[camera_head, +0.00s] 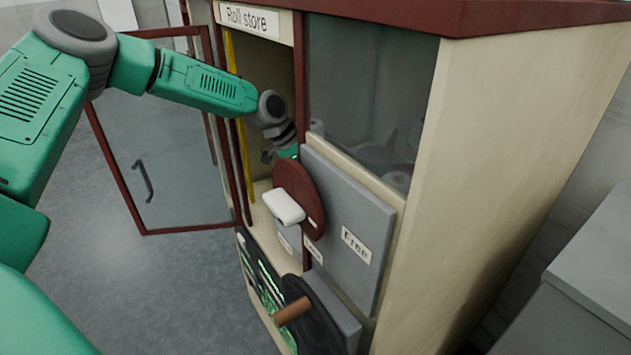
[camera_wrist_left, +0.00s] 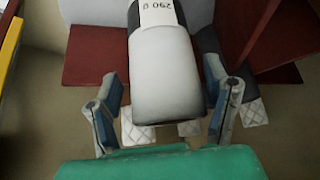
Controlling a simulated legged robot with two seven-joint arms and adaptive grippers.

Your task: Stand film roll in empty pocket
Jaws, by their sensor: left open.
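In the left wrist view a whitish roll (camera_wrist_left: 165,75) with a label reading "290 g" lies lengthwise between the fingers of my left gripper (camera_wrist_left: 161,88). The fingers are open, one on each side of it, with a gap visible. A grey panel (camera_head: 350,225) carries a "Free" label (camera_head: 356,246).
A glass door (camera_head: 160,140) stands open at the left. A "Roll store" sign (camera_head: 250,20) is above the opening. Below, a black disc (camera_head: 318,310) has a brown peg (camera_head: 292,311). In the wrist view, quilted white pieces (camera_wrist_left: 252,113) lie beside the roll.

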